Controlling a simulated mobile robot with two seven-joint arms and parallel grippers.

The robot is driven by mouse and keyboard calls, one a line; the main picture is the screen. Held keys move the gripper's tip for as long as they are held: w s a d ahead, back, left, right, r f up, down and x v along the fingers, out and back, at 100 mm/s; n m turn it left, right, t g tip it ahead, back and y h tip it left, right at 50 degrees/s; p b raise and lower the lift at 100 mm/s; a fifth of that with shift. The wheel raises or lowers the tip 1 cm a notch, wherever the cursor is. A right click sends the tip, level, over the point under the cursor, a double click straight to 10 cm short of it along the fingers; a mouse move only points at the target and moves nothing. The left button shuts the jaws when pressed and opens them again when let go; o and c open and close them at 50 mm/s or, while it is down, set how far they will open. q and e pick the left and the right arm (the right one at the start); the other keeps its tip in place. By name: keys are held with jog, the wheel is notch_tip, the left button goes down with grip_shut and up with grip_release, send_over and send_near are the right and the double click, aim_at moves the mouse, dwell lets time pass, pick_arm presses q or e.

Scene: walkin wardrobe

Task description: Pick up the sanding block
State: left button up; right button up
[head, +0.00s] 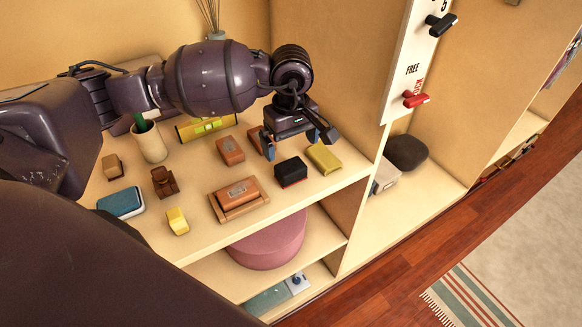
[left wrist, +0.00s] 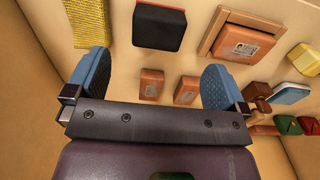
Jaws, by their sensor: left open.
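The sanding block is most likely the small black block with a reddish lower edge (head: 291,171) on the wooden shelf top; I cannot be fully sure of its identity. It also shows at the top of the left wrist view (left wrist: 159,27). My left gripper (head: 298,141) is open and empty above the shelf, just behind the black block in the head view. In the left wrist view its blue-padded fingers (left wrist: 155,78) stand wide apart, with the black block beyond them. One finger partly hides a reddish-brown block. My right gripper is not in view.
A yellow textured block (head: 323,157) lies close right of the black block. Reddish-brown blocks (head: 230,150), a labelled block in a wooden tray (head: 239,199), a blue-topped block (head: 121,203) and a cream cup (head: 149,143) stand nearby. An upright panel borders the shelf at right.

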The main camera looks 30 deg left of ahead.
aim_at(291, 166)
pick_arm(q)
notch_tip(291, 166, down, 2)
jog(key=shift+f, duration=0.5)
notch_tip(291, 166, down, 4)
jog(key=shift+w+a+f, duration=0.1)
jog(key=shift+w+a, duration=0.05)
jog(key=shift+f, duration=0.55)
jog(key=shift+c, duration=0.5)
jog(key=c, duration=0.9)
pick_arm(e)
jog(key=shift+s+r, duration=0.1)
